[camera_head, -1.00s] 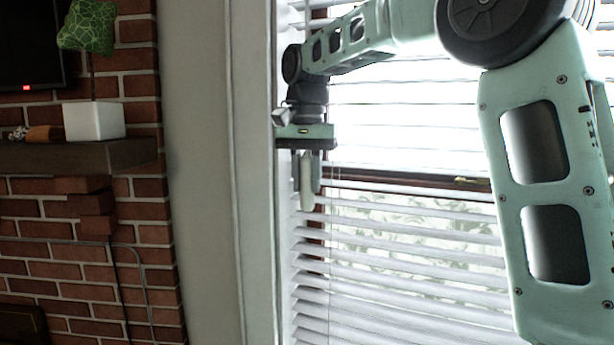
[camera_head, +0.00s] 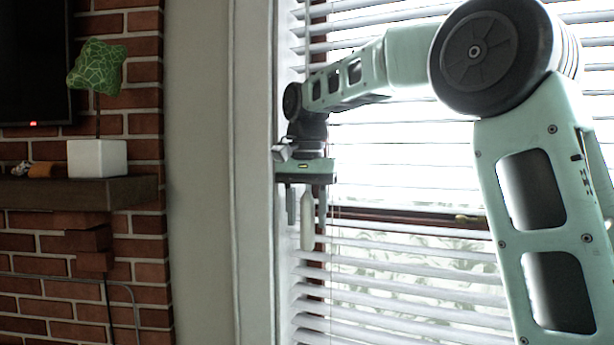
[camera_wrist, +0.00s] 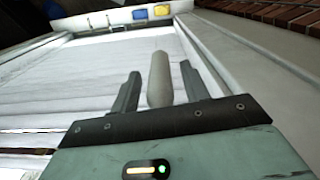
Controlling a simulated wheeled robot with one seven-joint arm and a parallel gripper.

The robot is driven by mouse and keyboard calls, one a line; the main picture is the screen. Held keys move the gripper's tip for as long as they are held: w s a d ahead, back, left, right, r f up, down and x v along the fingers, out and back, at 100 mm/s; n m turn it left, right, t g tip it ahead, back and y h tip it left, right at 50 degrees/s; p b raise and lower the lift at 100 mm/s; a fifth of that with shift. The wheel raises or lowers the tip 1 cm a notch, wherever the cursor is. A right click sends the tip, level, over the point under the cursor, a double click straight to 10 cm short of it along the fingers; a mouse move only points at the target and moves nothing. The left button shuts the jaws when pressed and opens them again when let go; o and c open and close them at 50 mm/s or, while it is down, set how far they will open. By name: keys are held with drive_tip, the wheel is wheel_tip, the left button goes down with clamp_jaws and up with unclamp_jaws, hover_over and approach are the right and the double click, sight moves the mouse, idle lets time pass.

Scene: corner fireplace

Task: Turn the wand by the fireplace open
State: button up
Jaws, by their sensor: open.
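The wand (camera_head: 307,225) is a pale, slim rod hanging upright in front of the blinds, beside the window frame nearest the fireplace. In the wrist view the wand (camera_wrist: 160,80) lies between my two dark fingers, with a gap showing on each side. My gripper (camera_head: 305,208) points down at the wand, and its fingers are apart. In the wrist view my gripper (camera_wrist: 160,88) is open around the wand. The wand's upper end is hidden behind my gripper's body.
White slatted blinds (camera_head: 400,290) cover the window right behind the wand. A brick fireplace (camera_head: 60,305) with a mantel (camera_head: 100,192), a potted plant (camera_head: 97,158) and a dark screen (camera_head: 33,60) stands at left. In the wrist view, blue and yellow pieces (camera_wrist: 140,15) sit on the blind's headrail.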

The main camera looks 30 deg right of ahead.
wheel_tip(320, 180, up, 17)
drive_tip(key=p, duration=0.2)
drive_tip(key=shift+f, duration=0.2)
idle(0.5)
drive_tip(key=s+a+f+n+b, duration=0.3)
drive_tip(key=a+f, duration=0.3)
drive_tip(key=f, duration=0.4)
drive_tip(key=s+a+f+n+y+b, duration=0.1)
drive_tip(key=s+a+f+n+b, duration=0.2)
drive_tip(key=a+f, duration=0.6)
drive_tip(key=s+a+f+n+b, duration=0.2)
drive_tip(key=a+f+n+b, duration=0.2)
drive_tip(key=f, duration=0.8)
drive_tip(key=s+f+n+b, duration=0.5)
drive_tip(key=s+f+n, duration=0.2)
drive_tip(key=s+f, duration=1.2)
wheel_tip(320, 180, down, 4)
drive_tip(key=shift+s+a+r+n, duration=0.2)
drive_tip(key=shift+s+a+n, duration=0.1)
drive_tip(key=shift+a+n, duration=0.1)
